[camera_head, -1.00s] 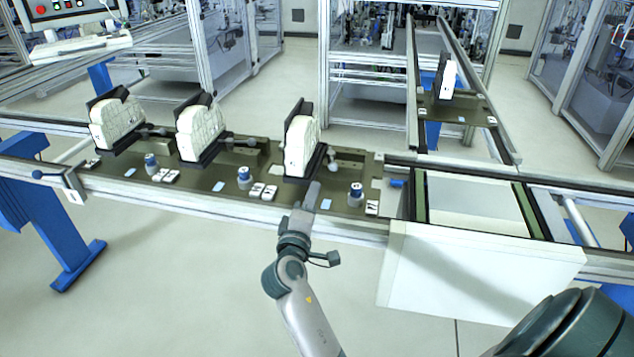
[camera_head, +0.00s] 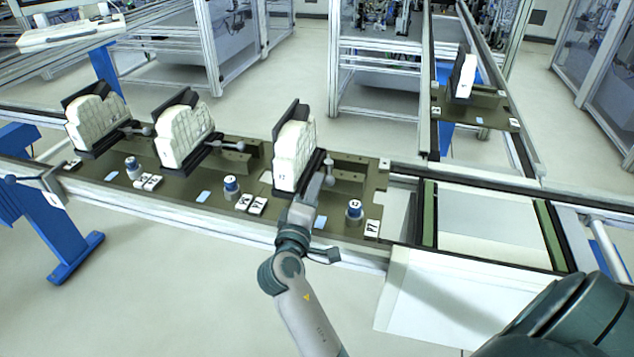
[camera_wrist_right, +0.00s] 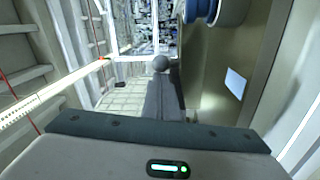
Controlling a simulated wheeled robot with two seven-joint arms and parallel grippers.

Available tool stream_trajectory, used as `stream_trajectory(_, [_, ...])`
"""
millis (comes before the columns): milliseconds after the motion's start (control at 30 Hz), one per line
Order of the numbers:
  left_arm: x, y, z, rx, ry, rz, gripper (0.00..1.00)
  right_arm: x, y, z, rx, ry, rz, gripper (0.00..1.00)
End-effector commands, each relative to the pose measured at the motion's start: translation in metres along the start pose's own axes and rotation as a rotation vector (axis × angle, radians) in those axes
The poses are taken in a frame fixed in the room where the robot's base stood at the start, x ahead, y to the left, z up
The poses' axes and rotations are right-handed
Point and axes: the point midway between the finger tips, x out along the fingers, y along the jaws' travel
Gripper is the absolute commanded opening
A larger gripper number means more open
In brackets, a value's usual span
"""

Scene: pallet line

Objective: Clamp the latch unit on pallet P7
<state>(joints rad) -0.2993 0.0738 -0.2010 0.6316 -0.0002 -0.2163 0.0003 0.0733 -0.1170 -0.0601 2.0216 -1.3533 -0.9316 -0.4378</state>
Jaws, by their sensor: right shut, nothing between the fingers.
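Pallet P7 (camera_head: 372,228) is the rightmost pallet on the line, with its tag at the front right corner. On it a white ribbed latch unit (camera_head: 292,158) stands upright against a black backplate. A grey clamp lever with a round knob (camera_head: 328,162) is at the unit's right side. My right gripper (camera_head: 318,186) is shut and empty, close to the lever at the unit's lower right; I cannot tell whether they touch. In the right wrist view, the round knob (camera_wrist_right: 160,63) shows just beyond the dark fingers (camera_wrist_right: 164,100). My left gripper is not in view.
Two more pallets with white units (camera_head: 183,130) (camera_head: 97,120) stand to the left, and another unit (camera_head: 466,76) is on the branch line behind. The conveyor section (camera_head: 490,215) to the right holds no pallet.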

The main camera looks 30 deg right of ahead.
Motion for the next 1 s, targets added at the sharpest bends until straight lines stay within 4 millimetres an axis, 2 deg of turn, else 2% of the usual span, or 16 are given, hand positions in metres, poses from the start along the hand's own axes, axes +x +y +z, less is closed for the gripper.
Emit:
stream_trajectory(567, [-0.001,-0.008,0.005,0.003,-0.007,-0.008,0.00,-0.003,0.001,0.000,0.000,-0.001,-0.001,0.00])
stream_trajectory(1000, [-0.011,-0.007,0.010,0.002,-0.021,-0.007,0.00,-0.004,0.003,0.007,0.003,0.070,-0.013,0.00])
